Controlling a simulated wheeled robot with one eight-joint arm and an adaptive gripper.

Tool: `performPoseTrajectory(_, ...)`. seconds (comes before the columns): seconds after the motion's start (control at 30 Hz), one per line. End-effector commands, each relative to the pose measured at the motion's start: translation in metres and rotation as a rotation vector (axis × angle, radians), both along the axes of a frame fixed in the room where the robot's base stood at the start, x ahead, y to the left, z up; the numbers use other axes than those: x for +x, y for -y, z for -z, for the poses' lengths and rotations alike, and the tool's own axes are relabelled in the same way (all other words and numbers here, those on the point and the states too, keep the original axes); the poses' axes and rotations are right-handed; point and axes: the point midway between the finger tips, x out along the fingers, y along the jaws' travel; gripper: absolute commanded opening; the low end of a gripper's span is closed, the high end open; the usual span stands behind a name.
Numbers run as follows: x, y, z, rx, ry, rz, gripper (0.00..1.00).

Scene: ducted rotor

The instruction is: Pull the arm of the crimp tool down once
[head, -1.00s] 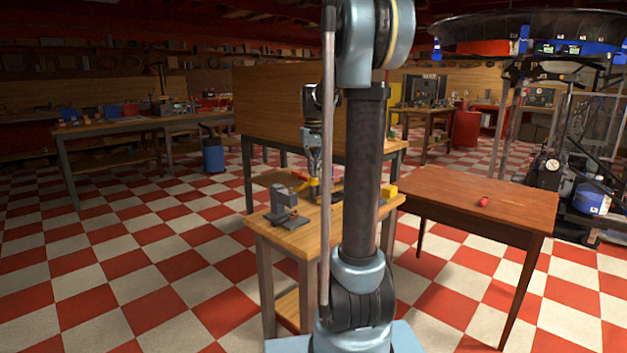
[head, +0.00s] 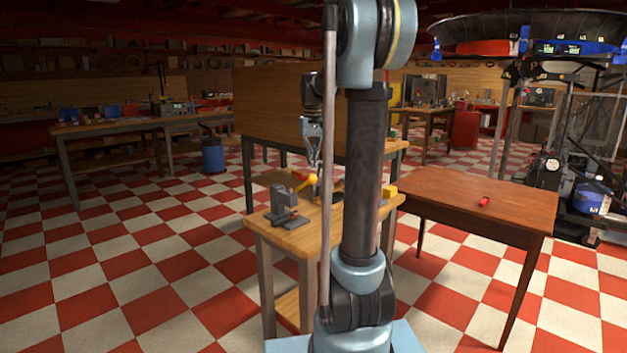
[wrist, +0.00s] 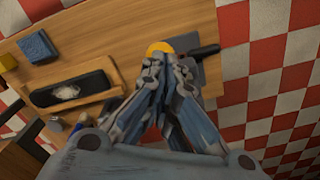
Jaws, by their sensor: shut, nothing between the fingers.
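The grey crimp tool (head: 284,203) stands on the near end of the small wooden bench in the head view. Its arm ends in a yellow grip (head: 305,183) that slants up to the right. My gripper (head: 314,165) is just above this grip, its fingers pointing down. In the wrist view my gripper (wrist: 160,62) has its fingertips together and empty. The yellow grip (wrist: 158,47) shows just beyond the tips, and the grey tool body (wrist: 188,72) is partly hidden behind the fingers. I cannot tell whether the tips touch the grip.
A brown table (head: 470,190) with a red item stands to the right. My arm column hides part of the bench.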

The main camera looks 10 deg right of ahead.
Motion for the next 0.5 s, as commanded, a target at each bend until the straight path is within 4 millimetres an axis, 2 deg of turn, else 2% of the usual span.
performPoseTrajectory(0.5, 0.000, 0.000, -0.041, 0.000, 0.000, 0.000, 0.00)
